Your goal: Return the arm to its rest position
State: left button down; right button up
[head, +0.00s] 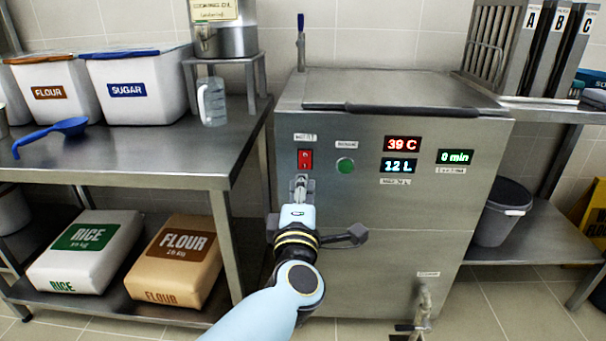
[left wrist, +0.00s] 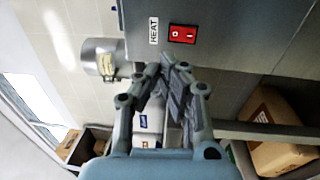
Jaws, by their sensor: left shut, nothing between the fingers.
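My left arm reaches up from the bottom of the head view. Its left gripper (head: 300,184) is in front of the steel cooker, just below the red heat switch (head: 305,159). In the left wrist view the left gripper (left wrist: 168,68) is shut with nothing between its fingers. The red switch (left wrist: 183,34) beside the HEAT label lies beyond the fingertips there, apart from them as far as I can see. My right gripper is in neither view.
The cooker (head: 400,240) has displays reading 39 C, 12 L and 0 min, a green button (head: 345,166) and a closed lid (head: 395,88). A steel table (head: 200,160) stands at left with bins. A grey bucket (head: 503,212) is at right. A tap (head: 423,305) sticks out low.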

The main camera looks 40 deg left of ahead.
pick_arm(q)
jog(key=shift+s+d, duration=0.2)
jog(key=shift+s, duration=0.15)
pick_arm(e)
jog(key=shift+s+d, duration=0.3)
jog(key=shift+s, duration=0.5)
